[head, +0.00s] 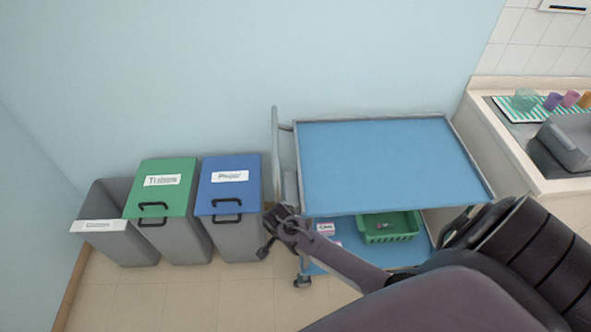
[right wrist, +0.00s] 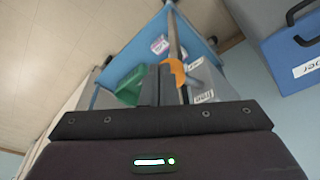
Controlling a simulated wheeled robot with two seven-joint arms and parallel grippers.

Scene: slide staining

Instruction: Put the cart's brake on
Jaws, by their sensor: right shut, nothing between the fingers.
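The cart (head: 390,160) has a blue top and a blue lower shelf, with an upright handle (head: 276,150) on its left end. My right gripper (head: 272,232) is low by the cart's left front leg, beside the handle end. It is shut and empty. In the right wrist view the closed fingers (right wrist: 157,86) are next to an orange piece (right wrist: 177,72) on a cart post, perhaps the brake lever. I cannot tell whether they touch it. The orange piece is hidden in the head view. A front caster (head: 302,281) shows below. My left gripper is not in view.
A green basket (head: 390,228) sits on the lower shelf. A counter (head: 520,160) stands at right. The floor in front is clear.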

